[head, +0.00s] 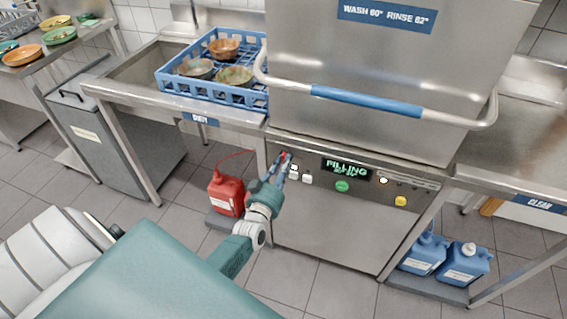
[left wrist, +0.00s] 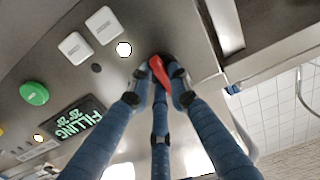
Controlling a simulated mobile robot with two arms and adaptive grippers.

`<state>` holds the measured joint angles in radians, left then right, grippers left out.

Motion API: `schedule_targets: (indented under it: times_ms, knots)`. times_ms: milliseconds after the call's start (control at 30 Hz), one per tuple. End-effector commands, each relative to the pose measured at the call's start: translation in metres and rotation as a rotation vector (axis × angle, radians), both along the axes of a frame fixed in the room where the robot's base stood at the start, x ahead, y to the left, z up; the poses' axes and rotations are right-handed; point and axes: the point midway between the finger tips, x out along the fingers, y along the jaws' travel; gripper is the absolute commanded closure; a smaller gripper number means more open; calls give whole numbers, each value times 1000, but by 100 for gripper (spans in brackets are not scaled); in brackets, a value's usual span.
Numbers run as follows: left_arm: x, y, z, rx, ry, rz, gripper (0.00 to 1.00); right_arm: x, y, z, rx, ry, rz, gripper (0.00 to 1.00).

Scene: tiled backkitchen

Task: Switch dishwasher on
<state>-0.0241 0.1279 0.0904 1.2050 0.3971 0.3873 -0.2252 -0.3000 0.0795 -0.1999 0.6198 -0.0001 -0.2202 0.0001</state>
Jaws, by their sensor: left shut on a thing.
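The dishwasher (head: 330,225) is a steel hood machine with a control strip on its front. My left gripper (head: 285,157) is at the left end of that strip, its fingers closed around a red rotary switch (left wrist: 158,68). The fingers partly hide the switch and its dark base. The display (head: 347,170) glows green and reads "FILLING", with a smaller line below. It also shows in the left wrist view (left wrist: 72,122). A green button (head: 342,186), a yellow button (head: 400,201) and two white buttons (head: 300,174) sit on the panel. My right gripper is not in view.
The hood's blue-gripped handle (head: 368,101) juts out above the panel. A blue rack (head: 212,99) with bowls stands on the left table.

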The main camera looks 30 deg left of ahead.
Motion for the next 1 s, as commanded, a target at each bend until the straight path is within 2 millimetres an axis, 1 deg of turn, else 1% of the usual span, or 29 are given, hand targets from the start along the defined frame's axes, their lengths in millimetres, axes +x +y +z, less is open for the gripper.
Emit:
schedule_targets:
  times_ms: [33,567,600,667,700,1000]
  knots:
    - [-1,-1,-2,9,7,0,100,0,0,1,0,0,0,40]
    - [-1,-1,-3,30,12,-1,100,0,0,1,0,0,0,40]
    - [-1,-1,-3,30,12,-1,76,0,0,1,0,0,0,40]
    - [-1,-1,-2,30,12,-1,64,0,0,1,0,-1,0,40]
    - [-1,0,-2,29,11,-1,62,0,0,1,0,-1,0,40]
    - [-2,-1,-1,29,9,0,62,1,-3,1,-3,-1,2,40]
